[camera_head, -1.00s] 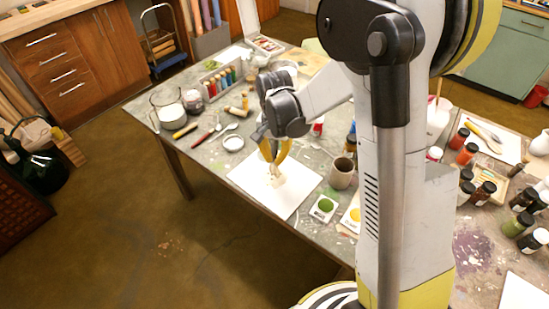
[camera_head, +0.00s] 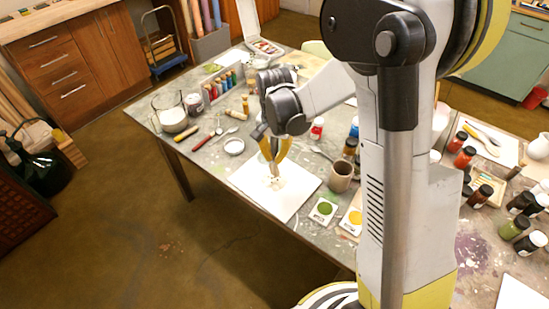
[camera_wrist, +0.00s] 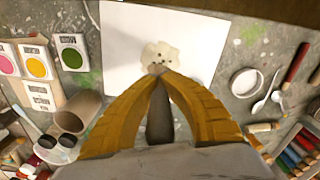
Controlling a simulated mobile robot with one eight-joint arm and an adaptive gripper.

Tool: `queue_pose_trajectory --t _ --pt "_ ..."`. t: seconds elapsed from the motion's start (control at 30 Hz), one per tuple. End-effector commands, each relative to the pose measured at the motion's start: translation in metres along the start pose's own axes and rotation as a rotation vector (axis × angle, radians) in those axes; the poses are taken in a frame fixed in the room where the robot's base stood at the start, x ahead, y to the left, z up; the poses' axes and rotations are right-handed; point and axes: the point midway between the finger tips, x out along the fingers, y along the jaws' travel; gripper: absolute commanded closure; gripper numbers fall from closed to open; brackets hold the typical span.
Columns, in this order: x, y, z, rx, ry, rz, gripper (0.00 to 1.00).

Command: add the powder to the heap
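A small heap of pale cream powder (camera_wrist: 162,54) lies on a white sheet (camera_wrist: 122,30) in the wrist view, with several dark specks or dents in it. In the head view the heap (camera_head: 276,182) is small and partly behind my fingertips. My gripper (camera_wrist: 157,70) points down over the sheet at the heap's near edge. Its yellow fingers converge and their tips meet. The tips look tan-pink, and I cannot make out any separate object between them. In the head view my gripper (camera_head: 274,172) is just above the heap; contact is unclear.
A white dish (camera_head: 234,146), a spoon and brushes lie left. Many pigment jars fill the right.

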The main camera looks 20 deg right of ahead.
Motion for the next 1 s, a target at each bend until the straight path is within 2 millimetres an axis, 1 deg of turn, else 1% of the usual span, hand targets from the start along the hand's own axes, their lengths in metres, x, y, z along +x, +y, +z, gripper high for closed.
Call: queue_pose_trajectory --t 0.03,0.4,0.5,1.0 --pt "-0.008 0.0 0.0 0.0 0.0 0.0 1.0" --pt "-0.04 0.0 0.0 0.0 0.0 0.0 1.0" --pt "-0.047 0.0 0.0 0.0 0.0 0.0 1.0" --pt "-0.047 0.0 0.0 0.0 0.0 0.0 1.0"
